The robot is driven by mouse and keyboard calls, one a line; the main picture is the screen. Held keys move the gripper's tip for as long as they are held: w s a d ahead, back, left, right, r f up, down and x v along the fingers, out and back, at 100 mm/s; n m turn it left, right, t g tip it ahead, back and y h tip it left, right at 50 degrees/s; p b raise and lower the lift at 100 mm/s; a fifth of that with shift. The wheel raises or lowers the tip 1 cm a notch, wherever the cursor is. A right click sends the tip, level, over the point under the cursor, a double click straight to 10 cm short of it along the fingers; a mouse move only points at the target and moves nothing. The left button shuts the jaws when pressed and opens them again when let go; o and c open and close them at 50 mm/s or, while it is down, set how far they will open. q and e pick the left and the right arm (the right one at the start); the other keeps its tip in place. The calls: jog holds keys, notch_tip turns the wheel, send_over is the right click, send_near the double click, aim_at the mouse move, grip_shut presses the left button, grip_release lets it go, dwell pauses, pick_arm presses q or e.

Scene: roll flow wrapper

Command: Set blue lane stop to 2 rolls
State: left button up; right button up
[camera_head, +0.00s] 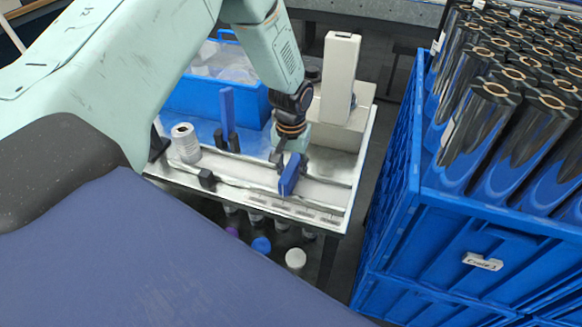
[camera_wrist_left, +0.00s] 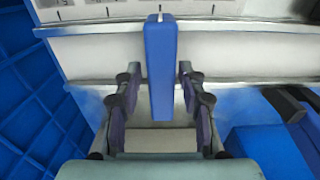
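The blue lane stop (camera_head: 290,175) is an upright blue block on the lane at the front of the table. In the left wrist view the blue lane stop (camera_wrist_left: 160,65) stands in the middle, its tip close to a marked scale (camera_wrist_left: 205,11). The scale's numbers are too small to read. My left gripper (camera_head: 291,163) reaches down to the stop from behind. In the left wrist view my left gripper (camera_wrist_left: 159,82) is open, with one finger on each side of the stop and a gap on both sides. My right gripper is not in view.
A blue crate (camera_head: 398,190) full of dark rolls (camera_head: 488,125) stands close on the right. A white upright unit (camera_head: 340,75) stands behind the stop. A white roll (camera_head: 185,143), another blue upright piece (camera_head: 227,110) and a blue bin (camera_head: 195,97) are on the left.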

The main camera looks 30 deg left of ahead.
pick_arm(q)
jog(key=shift+w+a+f, duration=0.1)
jog(key=shift+a, duration=0.05)
jog(key=c, duration=0.4)
grip_shut()
jog(key=a+p, duration=0.1)
jog(key=a, duration=0.1)
jog(key=s+a+p, duration=0.1)
jog(key=a, duration=0.1)
jog(key=a+p, duration=0.1)
jog(key=a, duration=0.1)
jog(key=shift+s+a, duration=0.3)
jog(key=shift+a, duration=0.05)
jog(key=shift+w+d, duration=0.1)
jog(key=shift+d, duration=0.15)
jog(key=o, duration=0.6)
grip_release()
jog(key=shift+a, duration=0.35)
jog(key=shift+c, duration=0.2)
jog(key=shift+o, duration=0.6)
jog(key=shift+d, duration=0.2)
